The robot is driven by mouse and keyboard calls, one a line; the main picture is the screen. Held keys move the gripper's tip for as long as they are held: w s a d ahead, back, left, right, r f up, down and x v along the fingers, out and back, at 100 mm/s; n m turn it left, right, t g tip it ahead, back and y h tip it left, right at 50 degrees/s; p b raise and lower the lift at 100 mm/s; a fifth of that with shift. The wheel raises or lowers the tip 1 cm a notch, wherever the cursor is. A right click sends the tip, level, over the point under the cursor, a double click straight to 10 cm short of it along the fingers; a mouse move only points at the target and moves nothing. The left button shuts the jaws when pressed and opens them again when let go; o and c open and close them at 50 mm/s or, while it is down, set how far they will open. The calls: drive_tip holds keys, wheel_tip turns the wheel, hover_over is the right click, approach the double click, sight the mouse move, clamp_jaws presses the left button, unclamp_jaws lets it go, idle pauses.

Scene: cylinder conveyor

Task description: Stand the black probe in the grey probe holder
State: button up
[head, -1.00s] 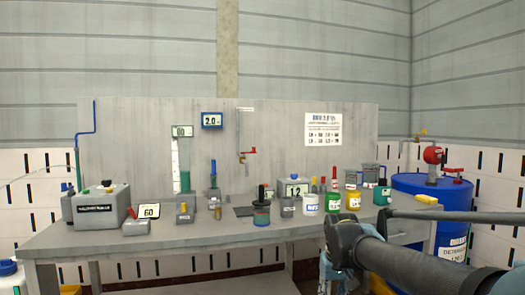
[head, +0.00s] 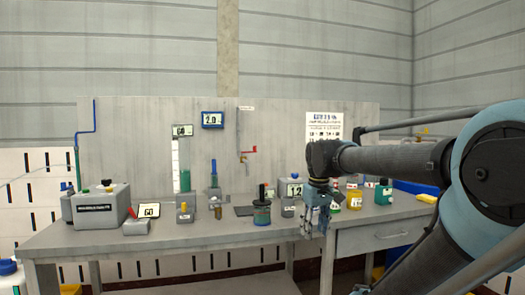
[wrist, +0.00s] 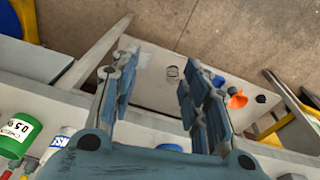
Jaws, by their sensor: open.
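A black upright piece (head: 262,191), likely the black probe, shows above a blue-green jar (head: 262,214) near the middle of the bench; its lower part is hard to make out. My gripper (head: 313,228) hangs fingers down at the bench's front edge, right of the jar. In the wrist view my gripper (wrist: 160,60) is open, with nothing between its fingers. Neither the probe nor the holder can be made out there.
The grey bench (head: 130,240) carries a grey canister (head: 100,207), a meter (head: 149,210), a yellow jar (head: 354,199) and a green jar (head: 383,195). The front left strip of bench is clear.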

drive_tip(key=w+a+r+n, duration=0.2)
drive_tip(key=w+a+r, duration=0.2)
drive_tip(key=w+r, duration=0.25)
drive_tip(key=w+a+r+n, duration=0.3)
drive_tip(key=w+r, duration=0.2)
drive_tip(key=r, duration=0.3)
wheel_tip(320, 180, up, 9)
drive_tip(key=n+g, duration=0.2)
drive_tip(key=n, duration=0.2)
hover_over(262, 202)
drive_tip(key=w, duration=0.1)
drive_tip(key=f, duration=1.7)
drive_tip(key=shift+w, duration=0.2)
drive_tip(key=shift+r, duration=0.1)
clamp_jaws()
